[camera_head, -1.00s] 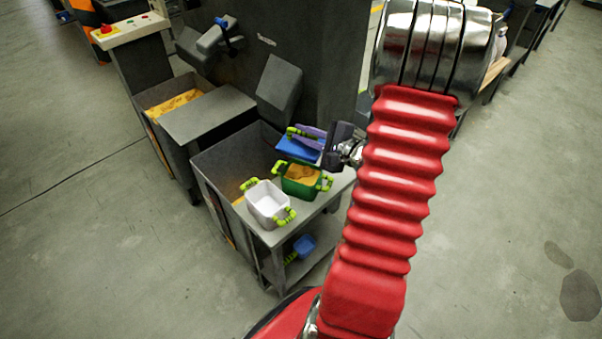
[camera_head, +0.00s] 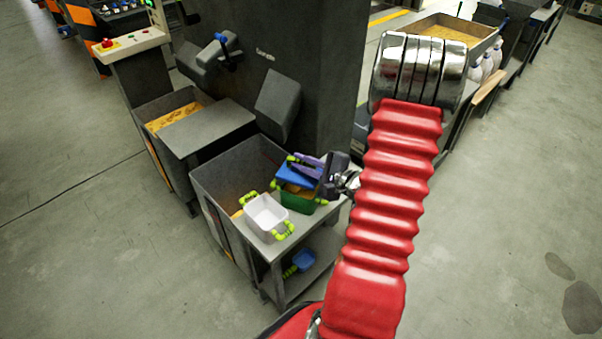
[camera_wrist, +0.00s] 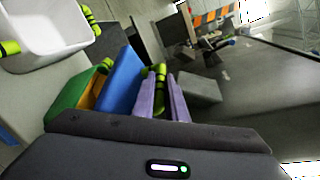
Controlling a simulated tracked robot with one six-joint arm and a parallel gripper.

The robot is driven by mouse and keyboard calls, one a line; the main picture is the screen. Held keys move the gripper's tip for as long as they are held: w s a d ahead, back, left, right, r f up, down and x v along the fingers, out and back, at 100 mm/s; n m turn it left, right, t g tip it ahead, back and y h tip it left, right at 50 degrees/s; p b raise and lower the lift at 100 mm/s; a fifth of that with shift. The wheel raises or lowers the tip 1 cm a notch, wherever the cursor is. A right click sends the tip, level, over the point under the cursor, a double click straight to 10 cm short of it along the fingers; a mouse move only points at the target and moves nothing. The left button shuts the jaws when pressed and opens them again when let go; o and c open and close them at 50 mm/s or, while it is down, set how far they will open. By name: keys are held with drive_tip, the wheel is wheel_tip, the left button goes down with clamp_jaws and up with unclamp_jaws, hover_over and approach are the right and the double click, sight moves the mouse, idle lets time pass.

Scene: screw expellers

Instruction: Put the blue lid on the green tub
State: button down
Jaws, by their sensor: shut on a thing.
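My gripper (camera_head: 303,163), with purple fingers, is shut on the handle of the blue lid (camera_head: 294,177). The lid is at the rear top of the green tub (camera_head: 298,203), covering part of its opening. A strip of orange-brown contents shows between the lid and the tub's front rim. I cannot tell whether lid and rim touch. In the wrist view the fingers (camera_wrist: 163,100) close around the lime-green handle. The blue lid (camera_wrist: 122,83) lies close beside the green tub (camera_wrist: 72,100); the tub's lower part is hidden.
A white tub (camera_head: 265,216) with lime handles stands left of the green tub on the grey stand (camera_head: 302,226). A blue item (camera_head: 303,261) lies on the lower shelf. A grey bin (camera_head: 235,172) and the dark machine (camera_head: 312,80) are behind.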

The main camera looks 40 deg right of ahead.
sight(302, 174)
drive_tip(key=shift+f, duration=2.05)
drive_tip(key=shift+f, duration=0.45)
drive_tip(key=c, duration=1.8)
unclamp_jaws()
drive_tip(key=shift+o, duration=0.2)
drive_tip(key=shift+r, duration=0.15)
drive_tip(key=shift+r, duration=0.2)
drive_tip(key=v, duration=1.2)
